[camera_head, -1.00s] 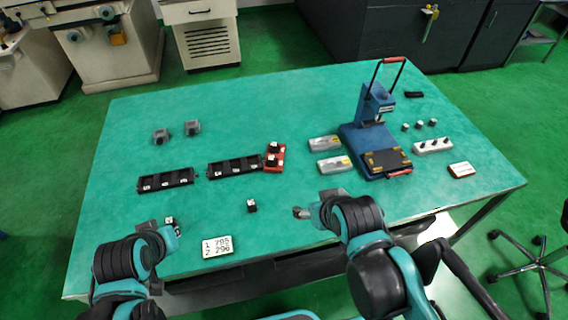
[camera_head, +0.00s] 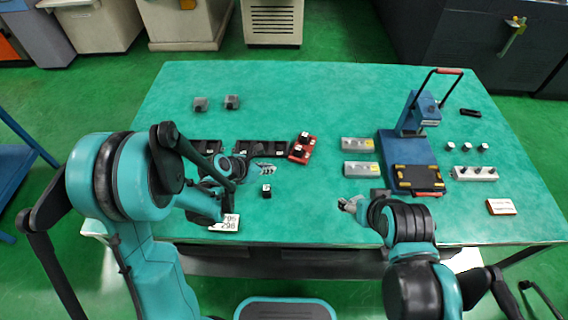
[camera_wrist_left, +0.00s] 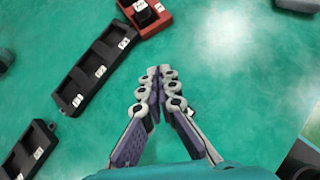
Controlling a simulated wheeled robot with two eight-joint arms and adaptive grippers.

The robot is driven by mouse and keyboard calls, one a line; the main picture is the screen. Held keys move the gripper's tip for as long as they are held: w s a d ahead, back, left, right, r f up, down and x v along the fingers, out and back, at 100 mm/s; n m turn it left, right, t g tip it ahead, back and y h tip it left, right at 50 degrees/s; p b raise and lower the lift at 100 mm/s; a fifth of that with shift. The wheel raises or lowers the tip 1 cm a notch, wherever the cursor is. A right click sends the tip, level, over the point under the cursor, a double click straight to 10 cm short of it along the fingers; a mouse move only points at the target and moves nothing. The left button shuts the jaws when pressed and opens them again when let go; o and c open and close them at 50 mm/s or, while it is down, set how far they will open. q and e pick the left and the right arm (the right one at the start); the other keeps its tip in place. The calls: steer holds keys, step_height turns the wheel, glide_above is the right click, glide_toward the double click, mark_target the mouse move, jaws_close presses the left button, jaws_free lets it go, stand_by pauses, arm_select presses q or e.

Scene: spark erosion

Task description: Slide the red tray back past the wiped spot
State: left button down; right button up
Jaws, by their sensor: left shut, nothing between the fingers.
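The red tray (camera_head: 301,151) sits on the green table with dark pieces in it, at the right end of the black trays. It also shows at the top of the left wrist view (camera_wrist_left: 153,24). My left gripper (camera_head: 268,168) is shut and empty, low over the table, in front of and to the left of the red tray and apart from it. Its closed fingertips show in the left wrist view (camera_wrist_left: 160,76). My right gripper (camera_head: 346,204) hangs over the table front, its fingers too small to read. I cannot make out a wiped spot.
Two black trays (camera_head: 262,153) lie left of the red tray. A small black cube (camera_head: 266,191) and a number card (camera_head: 231,223) are nearer me. Grey blocks (camera_head: 357,144) and a blue press (camera_head: 398,150) stand right. Table behind the red tray is clear.

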mark_target(301, 157)
arm_select(q)
steer(key=b+x, duration=0.3)
steer(key=x, duration=0.7)
steer(key=shift+s+a+f, duration=0.1)
steer(key=shift+w+d+b, duration=0.5)
steer(key=shift+w+d, duration=0.6)
steer(key=shift+w, duration=0.1)
steer(key=shift+w+d, duration=0.2)
steer(key=shift+w, duration=0.05)
steer(key=shift+w+d+r, duration=0.1)
steer(key=shift+r, duration=0.1)
steer(key=w+d, duration=0.4)
steer(key=shift+w+b, duration=0.1)
steer(key=shift+b, duration=0.2)
